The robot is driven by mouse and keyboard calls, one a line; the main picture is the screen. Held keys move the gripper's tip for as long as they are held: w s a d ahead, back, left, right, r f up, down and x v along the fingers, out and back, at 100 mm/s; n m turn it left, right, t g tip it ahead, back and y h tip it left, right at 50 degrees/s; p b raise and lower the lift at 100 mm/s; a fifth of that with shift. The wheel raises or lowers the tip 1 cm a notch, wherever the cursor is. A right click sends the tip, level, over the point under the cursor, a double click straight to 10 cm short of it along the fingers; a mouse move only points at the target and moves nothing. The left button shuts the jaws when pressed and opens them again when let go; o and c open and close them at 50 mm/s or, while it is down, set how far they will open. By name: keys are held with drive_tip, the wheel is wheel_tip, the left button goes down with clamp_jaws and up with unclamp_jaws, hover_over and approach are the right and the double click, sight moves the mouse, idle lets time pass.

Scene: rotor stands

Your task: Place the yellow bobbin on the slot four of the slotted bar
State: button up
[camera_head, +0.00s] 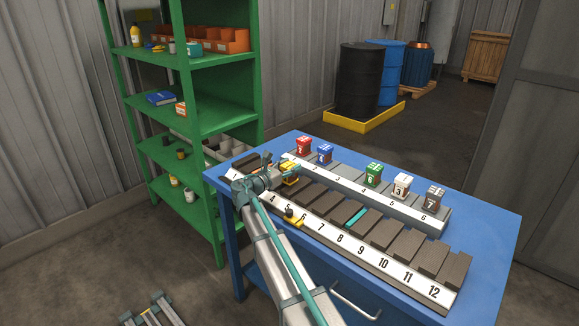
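A yellow block-like piece (289,168), which looks like the yellow bobbin, is at the left part of the back bar, right beside my gripper (268,163). Whether they touch is unclear. A second, smaller yellow piece with a black top (293,216) is at the front bar near labels 5 and 6. Two slotted bars with numbered white fronts lie on the blue table: the front bar (382,262) shows labels from 4 to 12, the back bar (400,206) labels up to 6. My gripper's fingers are small and partly hidden by my wrist, so their opening is unclear.
Red (303,145), blue (324,153), green (373,174), white (402,185) and grey (434,198) numbered pieces stand along the back bar. A teal strip (356,217) lies among the front bar's dark blocks. A green shelf (215,125) stands left of the blue table (485,220).

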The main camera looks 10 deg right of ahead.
drive_tip(key=o, duration=0.5)
drive_tip(key=shift+c, duration=0.2)
drive_tip(key=shift+r, duration=0.15)
drive_tip(key=b+v, duration=0.2)
drive_tip(key=v, duration=1)
